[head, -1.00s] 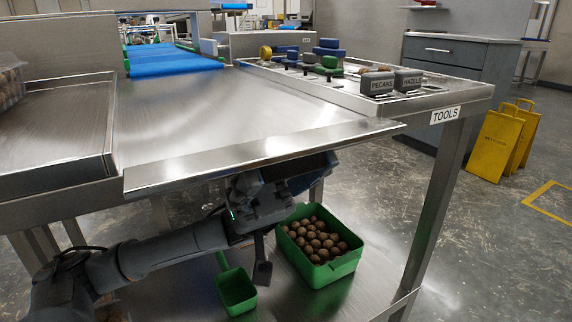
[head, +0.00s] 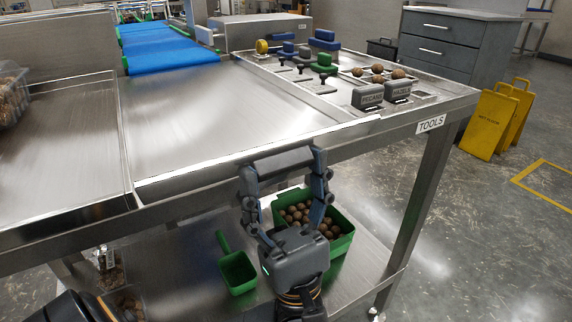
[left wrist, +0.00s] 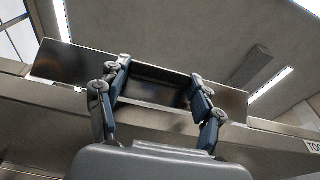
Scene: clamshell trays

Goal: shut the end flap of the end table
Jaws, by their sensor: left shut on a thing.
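The end table (head: 225,112) has a bare steel top. Its end flap (head: 195,177) is the narrow steel strip along the near edge. In the left wrist view the end flap (left wrist: 70,68) is a shiny panel rising above the table's edge strip against the ceiling; its exact angle is hard to tell. My left gripper (head: 281,163) points up at the middle of this edge from the near side. It also shows in the left wrist view (left wrist: 158,88), shut on the flap with a finger at each side. The contact itself is partly hidden. My right gripper is not in view.
A green crate of brown nuts (head: 342,238) and a green scoop (head: 238,270) are on the lower shelf. Labelled blocks (head: 368,97) and tools stand on the right side. Yellow floor signs (head: 490,122) stand at right. A blue belt (head: 165,55) runs behind.

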